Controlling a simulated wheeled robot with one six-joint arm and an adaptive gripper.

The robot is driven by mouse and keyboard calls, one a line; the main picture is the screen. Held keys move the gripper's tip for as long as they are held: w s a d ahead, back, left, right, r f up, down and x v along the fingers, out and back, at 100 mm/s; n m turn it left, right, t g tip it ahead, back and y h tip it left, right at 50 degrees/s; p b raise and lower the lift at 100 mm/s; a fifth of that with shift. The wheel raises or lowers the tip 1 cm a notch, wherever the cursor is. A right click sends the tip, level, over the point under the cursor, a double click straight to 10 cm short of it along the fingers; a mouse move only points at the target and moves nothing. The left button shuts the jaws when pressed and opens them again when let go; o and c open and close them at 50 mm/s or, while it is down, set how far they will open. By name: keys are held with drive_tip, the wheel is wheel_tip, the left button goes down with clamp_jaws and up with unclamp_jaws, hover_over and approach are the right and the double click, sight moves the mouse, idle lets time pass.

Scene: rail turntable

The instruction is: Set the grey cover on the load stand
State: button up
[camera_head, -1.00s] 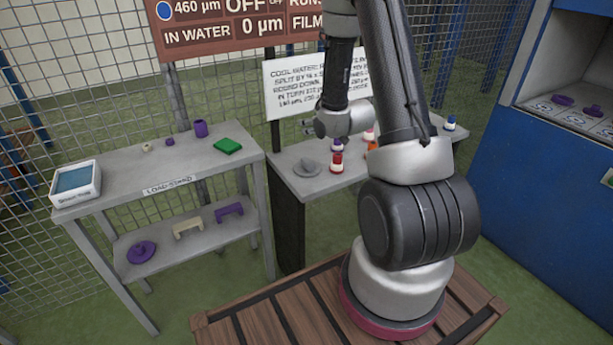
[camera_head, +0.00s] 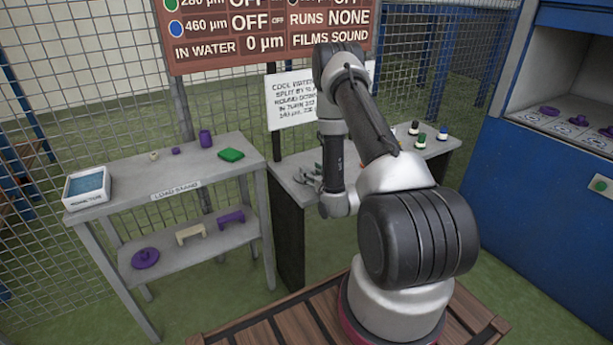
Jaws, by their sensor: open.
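The load stand (camera_head: 125,204) is the grey two-level bench at the left, with a label on its front edge. My gripper (camera_head: 308,177) is low over the left end of the middle grey table. It is open, small and partly hidden by my wrist. Grey shapes around the fingers are where the grey cover lies, but I cannot separate the cover clearly from the fingers or tell whether they touch.
A white tray with blue inside (camera_head: 87,188), a purple cylinder (camera_head: 205,139) and a green block (camera_head: 231,155) are on the stand's top. Purple and cream parts lie on its lower shelf. Small capped bottles (camera_head: 420,142) stand on the middle table (camera_head: 440,150). A blue cabinet (camera_head: 540,190) is at right.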

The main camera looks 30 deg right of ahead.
drive_tip(key=shift+w+f, duration=0.15)
drive_tip(key=shift+w, duration=0.75)
clamp_jaws()
